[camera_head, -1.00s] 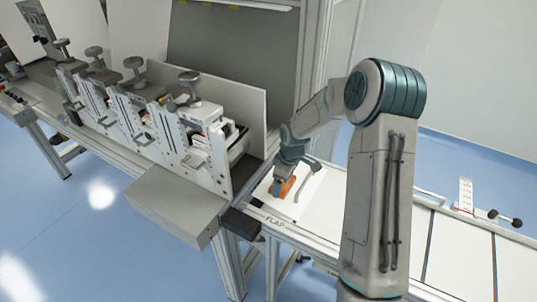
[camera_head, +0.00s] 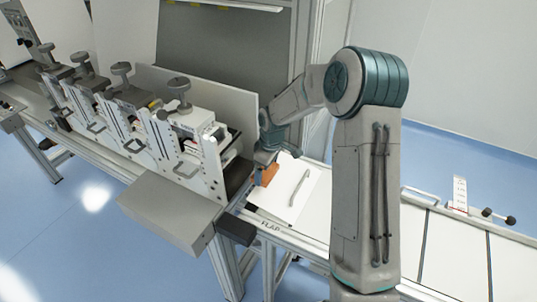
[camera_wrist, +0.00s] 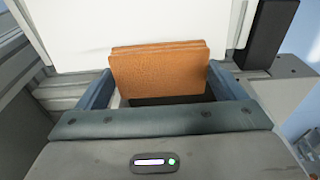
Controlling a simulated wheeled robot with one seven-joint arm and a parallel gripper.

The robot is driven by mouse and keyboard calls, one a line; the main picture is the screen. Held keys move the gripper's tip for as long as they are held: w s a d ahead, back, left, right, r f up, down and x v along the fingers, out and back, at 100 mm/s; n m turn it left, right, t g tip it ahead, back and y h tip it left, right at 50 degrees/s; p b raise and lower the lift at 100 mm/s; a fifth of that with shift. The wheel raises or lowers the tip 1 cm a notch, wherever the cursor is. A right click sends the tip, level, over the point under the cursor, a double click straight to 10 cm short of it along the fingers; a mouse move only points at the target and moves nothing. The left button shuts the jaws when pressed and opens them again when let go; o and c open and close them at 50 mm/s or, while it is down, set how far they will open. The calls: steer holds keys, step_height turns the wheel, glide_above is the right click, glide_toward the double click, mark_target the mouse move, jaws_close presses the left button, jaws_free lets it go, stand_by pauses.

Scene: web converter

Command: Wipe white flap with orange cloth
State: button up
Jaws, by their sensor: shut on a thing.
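The orange cloth (camera_head: 267,175) is a folded, upright pad. In the wrist view, the cloth (camera_wrist: 160,72) stands between the two fingers of my gripper (camera_wrist: 165,88), which is shut on it. In the head view, my gripper (camera_head: 264,158) is at the far left part of the white flap (camera_head: 275,200), beside the machine frame. The flap is a flat white panel with a grey handle (camera_head: 299,188) on it and the label "FLAP" at its front edge. I cannot tell whether the cloth touches the flap.
The machine with several clamp knobs (camera_head: 178,84) and an upright white panel (camera_head: 242,110) stands close to the left of my gripper. A grey box (camera_head: 170,212) juts out in front. A flat white table (camera_head: 455,262) extends to the right.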

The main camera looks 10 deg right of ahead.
steer(key=shift+a+r, duration=0.15)
steer(key=shift+r, duration=0.4)
steer(key=shift+r+p, duration=1.1)
steer(key=shift+r, duration=0.45)
steer(key=shift+d, duration=0.2)
